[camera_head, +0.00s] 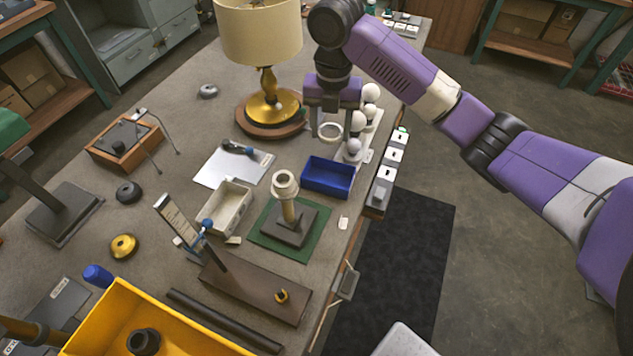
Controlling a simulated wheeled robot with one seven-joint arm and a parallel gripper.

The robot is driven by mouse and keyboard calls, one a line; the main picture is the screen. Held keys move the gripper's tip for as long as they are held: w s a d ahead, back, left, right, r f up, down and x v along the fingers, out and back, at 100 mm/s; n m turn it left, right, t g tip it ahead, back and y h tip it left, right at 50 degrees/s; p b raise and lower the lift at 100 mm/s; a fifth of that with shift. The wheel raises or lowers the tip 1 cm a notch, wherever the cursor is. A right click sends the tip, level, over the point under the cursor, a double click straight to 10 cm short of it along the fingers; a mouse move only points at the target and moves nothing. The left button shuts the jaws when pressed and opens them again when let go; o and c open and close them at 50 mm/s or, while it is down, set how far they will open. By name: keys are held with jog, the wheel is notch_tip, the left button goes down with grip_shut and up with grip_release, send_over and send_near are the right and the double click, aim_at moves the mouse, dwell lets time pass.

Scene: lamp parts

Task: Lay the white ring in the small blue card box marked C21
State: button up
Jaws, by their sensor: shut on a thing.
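My gripper (330,125) points down near the table's right edge, behind the blue box. It is shut on the white ring (330,139), which shows as a pale open circle between the fingertips. The small open blue box (327,189) stands on the table just in front of and below the gripper. Its inside looks empty, and no C21 mark can be read on it. The ring is apart from the box in the picture; its exact height above the table is hard to tell.
White bulbs (371,92) stand in a rack just right of my gripper. A lamp with a cream shade (260,35) stands to the left. A post with a pale collar (286,186) on a green mat (314,247) and a pale tray (238,199) are left of the box.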

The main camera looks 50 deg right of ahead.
notch_tip(320, 180, down, 13)
jog(key=shift+r+b, duration=0.1)
jog(key=shift+b, duration=0.8)
jog(key=shift+f, duration=2.65)
jog(key=shift+f, duration=0.1)
jog(key=o, duration=1.5)
notch_tip(320, 180, up, 12)
jog(key=shift+r, duration=0.15)
